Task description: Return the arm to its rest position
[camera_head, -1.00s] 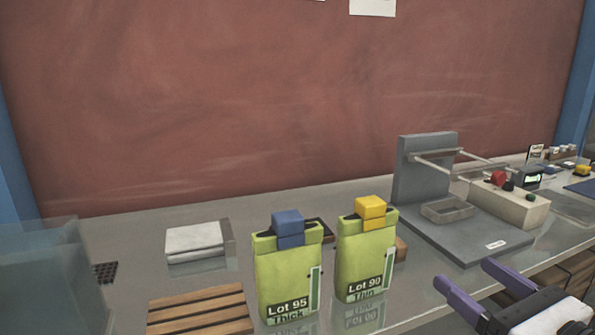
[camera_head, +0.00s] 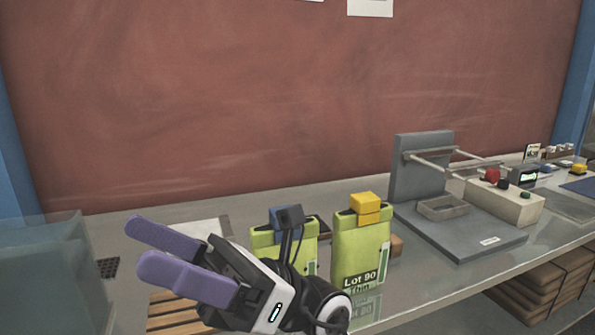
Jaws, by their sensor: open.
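My gripper (camera_head: 137,248) is at the lower left of the head view, with two purple fingers pointing left. The fingers are apart with nothing between them. My gripper and wrist are in front of the wooden slatted rack (camera_head: 172,313) and cover part of it. They also hide much of the green bag with the blue clip (camera_head: 262,237). A second green bag (camera_head: 358,255), labelled Lot 90 Thin, stands upright to the right with a yellow clip on top.
A grey machine (camera_head: 470,240) with a tray and rails stands at the right of the bench, beside a control box (camera_head: 515,203) with a red knob. A clear bin (camera_head: 40,275) stands at the left. Stacked sacks (camera_head: 545,283) lie below the bench. The air above the bench is clear.

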